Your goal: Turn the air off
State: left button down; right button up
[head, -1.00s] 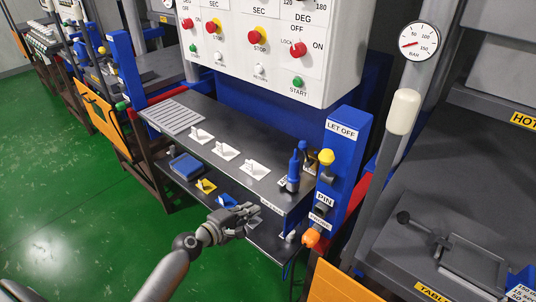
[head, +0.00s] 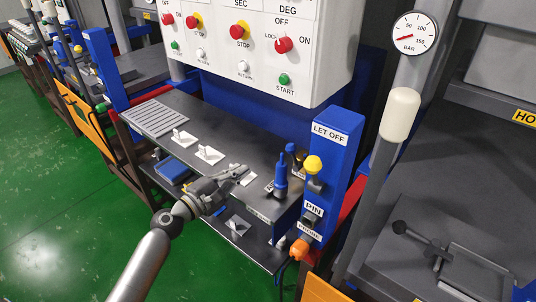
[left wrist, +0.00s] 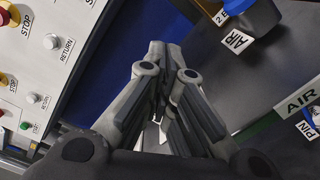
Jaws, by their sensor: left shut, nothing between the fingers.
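A blue upright fitting (head: 281,176) stands near the right end of the dark shelf, with a small label beside it. In the left wrist view a blue part (left wrist: 254,18) sits beside an "AIR" label (left wrist: 236,41). Another label beginning "AIR" (left wrist: 301,97) is on the shelf edge, partly cut off. My left gripper (head: 238,172) is shut and empty over the shelf, left of the blue fitting and apart from it. Its closed fingers (left wrist: 165,50) show in the left wrist view, hiding part of a white plate below. My right gripper is not in view.
The white control panel (head: 265,60) hangs above the shelf (head: 170,116). White plates (head: 209,154) stand on the shelf.

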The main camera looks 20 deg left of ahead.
aim_at(293, 157)
pick_arm(q)
jog(key=shift+x, duration=0.75)
jog(key=p+x, duration=0.1)
jog(key=x, duration=0.6)
jog(key=shift+w+d+r, duration=0.15)
jog(key=shift+w, duration=0.1)
jog(key=d+p, duration=0.1)
jog(key=d+r+p, duration=0.1)
jog(key=shift+d+r, duration=0.25)
jog(key=shift+d, duration=0.05)
jog(key=shift+d+r+p, duration=0.15)
jog(key=shift+d+p, duration=0.3)
jog(key=shift+p, duration=0.05)
jog(key=shift+d, duration=0.1)
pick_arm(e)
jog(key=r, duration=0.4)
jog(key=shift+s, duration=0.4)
pick_arm(q)
jog(key=m, duration=0.1)
jog(key=d+r+m, duration=0.1)
jog(key=m, duration=0.1)
jog(key=shift+s+d+r+m, duration=0.2)
jog(key=shift+s+d+m, duration=0.05)
jog(key=shift+s+m, duration=0.05)
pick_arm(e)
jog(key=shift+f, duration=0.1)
